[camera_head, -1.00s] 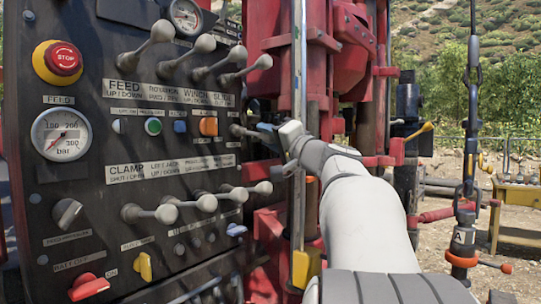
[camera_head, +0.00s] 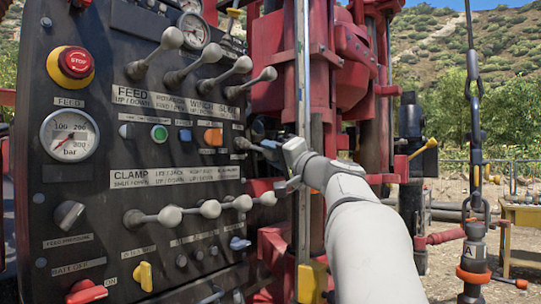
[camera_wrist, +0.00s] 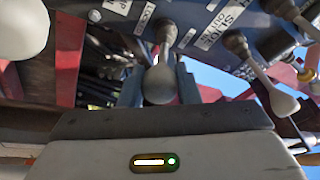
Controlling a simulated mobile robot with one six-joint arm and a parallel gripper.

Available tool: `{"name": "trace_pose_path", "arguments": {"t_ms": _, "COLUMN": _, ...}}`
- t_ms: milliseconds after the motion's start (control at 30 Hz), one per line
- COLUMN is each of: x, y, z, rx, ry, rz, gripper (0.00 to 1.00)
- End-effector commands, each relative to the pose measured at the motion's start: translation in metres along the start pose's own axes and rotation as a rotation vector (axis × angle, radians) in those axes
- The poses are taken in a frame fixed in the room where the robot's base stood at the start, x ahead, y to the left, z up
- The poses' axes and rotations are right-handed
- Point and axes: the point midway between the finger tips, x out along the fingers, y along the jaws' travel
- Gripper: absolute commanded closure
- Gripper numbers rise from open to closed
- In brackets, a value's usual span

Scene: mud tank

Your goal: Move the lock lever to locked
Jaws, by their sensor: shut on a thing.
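The lock lever (camera_wrist: 160,82) has a grey rounded knob and sits between the two blue-grey fingers of my gripper (camera_wrist: 159,88) in the wrist view. A white label (camera_wrist: 146,18) beside its base reads as LOCKED, partly cut off. In the head view, my gripper (camera_head: 268,148) is at the right edge of the dark control panel (camera_head: 85,205), closed around the end of the lever (camera_head: 243,145). The fingers and my wrist hide the lever's knob there. I cannot tell the lever's exact position.
Feed levers (camera_head: 172,38) stand above and clamp levers (camera_head: 170,216) below. Another lever (camera_wrist: 284,102) is close at right in the wrist view. A vertical metal rod (camera_head: 304,120) and red machine frame (camera_head: 275,55) crowd the gripper. A chain (camera_head: 475,120) hangs at right.

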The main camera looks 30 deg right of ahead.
Motion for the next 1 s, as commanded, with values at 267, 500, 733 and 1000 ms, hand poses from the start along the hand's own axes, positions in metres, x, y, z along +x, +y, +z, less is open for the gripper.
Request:
{"name": "trace_pose_path", "arguments": {"t_ms": 267, "x": 0.0, "y": 0.002, "z": 0.001, "rx": 0.001, "ry": -0.002, "rz": 0.003, "gripper": 0.57}}
{"name": "trace_pose_path", "arguments": {"t_ms": 500, "x": 0.0, "y": 0.001, "z": 0.001, "rx": 0.0, "ry": -0.002, "rz": 0.001, "gripper": 0.5}}
{"name": "trace_pose_path", "arguments": {"t_ms": 733, "x": -0.014, "y": 0.001, "z": 0.001, "rx": -0.001, "ry": 0.0, "rz": 0.0, "gripper": 0.5}}
{"name": "trace_pose_path", "arguments": {"t_ms": 1000, "x": -0.06, "y": 0.001, "z": 0.001, "rx": -0.001, "ry": 0.001, "rz": 0.002, "gripper": 0.5}}
